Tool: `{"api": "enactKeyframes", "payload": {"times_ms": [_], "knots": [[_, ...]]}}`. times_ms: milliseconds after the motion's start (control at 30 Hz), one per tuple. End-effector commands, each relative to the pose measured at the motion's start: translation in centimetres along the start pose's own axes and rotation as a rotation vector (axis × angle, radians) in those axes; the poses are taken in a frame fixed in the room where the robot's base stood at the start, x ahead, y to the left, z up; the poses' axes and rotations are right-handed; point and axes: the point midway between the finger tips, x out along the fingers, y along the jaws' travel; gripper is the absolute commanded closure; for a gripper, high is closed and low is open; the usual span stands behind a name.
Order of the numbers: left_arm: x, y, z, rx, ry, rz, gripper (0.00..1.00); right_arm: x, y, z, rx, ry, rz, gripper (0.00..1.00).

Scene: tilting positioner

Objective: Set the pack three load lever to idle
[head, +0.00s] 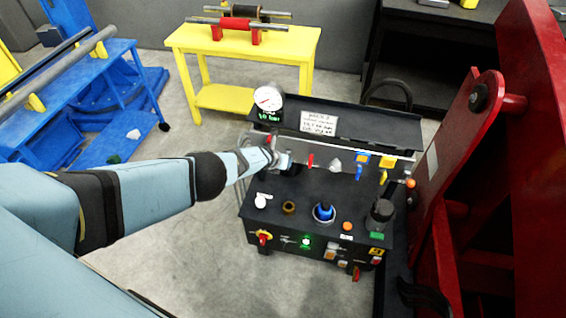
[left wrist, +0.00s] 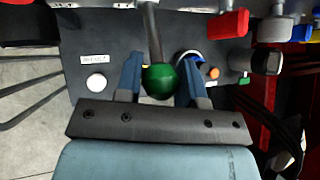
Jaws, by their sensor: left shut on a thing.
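The pack three unit is a black power pack (head: 300,222) with a yellow "3" tag on its front. My left gripper (head: 277,158) is at the left end of its metal valve bar in the head view. In the left wrist view, a lever with a green ball knob (left wrist: 161,81) on a grey rod sits between the fingers of my left gripper (left wrist: 160,85), which is shut on it. The gripper and arm hide this knob in the head view. My right gripper is not in view.
A red handle (head: 310,160), a blue handle (head: 360,171) and a yellow handle (head: 384,176) line the bar to the right. A pressure gauge (head: 268,99) stands behind. A large red frame (head: 470,150) stands close on the right. A yellow table (head: 242,48) is farther back.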

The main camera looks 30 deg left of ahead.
Motion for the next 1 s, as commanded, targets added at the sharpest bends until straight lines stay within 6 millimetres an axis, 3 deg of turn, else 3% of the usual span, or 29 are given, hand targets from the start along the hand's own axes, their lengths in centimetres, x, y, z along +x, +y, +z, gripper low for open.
{"api": "enactKeyframes", "payload": {"times_ms": [367, 400, 500, 1000], "knots": [[-0.04, -0.39, 0.51, -0.001, -0.003, -0.004, 1.0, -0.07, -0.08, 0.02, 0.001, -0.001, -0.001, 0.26], [-0.04, -0.38, 0.55, -0.001, -0.004, -0.004, 0.57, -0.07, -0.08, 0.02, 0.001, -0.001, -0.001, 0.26], [-0.06, -0.28, 0.53, -0.001, -0.004, -0.002, 0.4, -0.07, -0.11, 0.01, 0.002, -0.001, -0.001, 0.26], [-0.79, 0.31, 0.96, -0.001, -0.002, 0.001, 0.4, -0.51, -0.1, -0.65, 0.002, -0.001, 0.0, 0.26]]}}
